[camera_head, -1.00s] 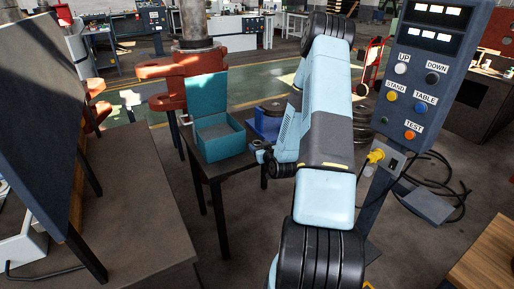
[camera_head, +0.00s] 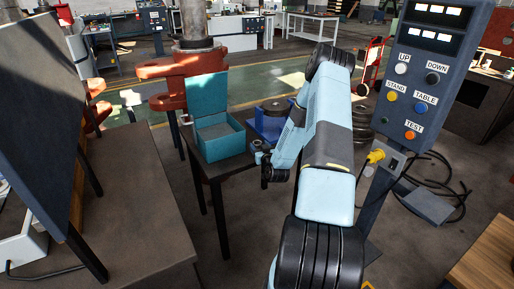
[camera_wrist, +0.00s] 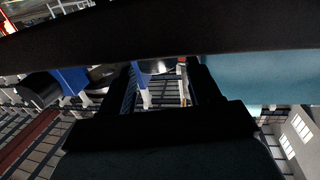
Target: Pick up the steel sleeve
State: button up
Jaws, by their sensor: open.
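My gripper (camera_head: 261,153) is low at the right edge of the small dark table (camera_head: 232,167), beside the teal box. In the wrist view my gripper (camera_wrist: 165,82) is open, with a dark finger on each side of a gap. A shiny grey rounded piece (camera_wrist: 155,66) shows beyond the gap; it may be the steel sleeve, but I cannot tell for sure. I see no contact with it. In the head view I cannot make out the sleeve clearly; my arm and hand cover part of that table.
An open teal box (camera_head: 220,139) stands on the small table, with a blue holder (camera_head: 269,126) carrying a dark round piece to its right. A control panel (camera_head: 413,80) stands at right. A large brown table (camera_head: 110,220) is at left, a red machine (camera_head: 185,80) behind.

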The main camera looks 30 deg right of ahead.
aim_at(256, 141)
jog(key=shift+w+d+f, duration=0.1)
jog(key=shift+w+d, duration=0.1)
jog(key=shift+w, duration=0.75)
jog(key=shift+w+d+f, duration=0.1)
jog(key=shift+w+d, duration=0.1)
jog(key=shift+w, duration=0.7)
jog(key=shift+w+d+f, duration=0.1)
jog(key=shift+w+d, duration=0.1)
jog(key=shift+w, duration=0.75)
jog(key=c, duration=0.9)
jog(key=shift+a+r, duration=0.1)
jog(key=shift+c, duration=0.2)
